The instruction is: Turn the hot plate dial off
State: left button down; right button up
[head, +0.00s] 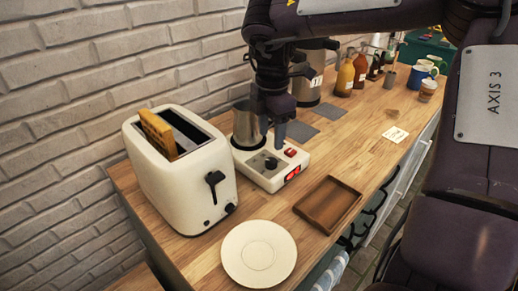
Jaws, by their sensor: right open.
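The white hot plate (258,178) stands on the wooden counter beside the toaster. Its dark round dial (271,163) is on the top, toward the front. Red lit parts (292,173) show on its front right edge. A metal pot (246,128) sits on its back part. My right gripper (280,138) points down just behind the dial, next to the pot, and is open. I cannot tell whether a finger touches the hot plate or the pot. My left gripper is not in view.
A cream toaster (205,185) with a bread slice (158,134) stands close on the left. A white plate (259,254) and a brown wooden tray (327,204) lie in front. Bottles (345,78) and mugs (418,77) stand at the back. A brick wall (60,110) bounds the counter.

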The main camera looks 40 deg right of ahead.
aim_at(271, 161)
jog(key=f, duration=0.5)
jog(key=shift+s+f, duration=0.1)
jog(key=shift+s, duration=0.2)
jog(key=shift+f+p, duration=0.3)
jog(key=shift+f, duration=0.75)
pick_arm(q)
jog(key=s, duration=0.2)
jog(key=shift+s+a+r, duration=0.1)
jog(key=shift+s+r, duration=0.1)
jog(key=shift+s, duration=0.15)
pick_arm(e)
jog(key=shift+w, duration=0.1)
jog(key=c, duration=1)
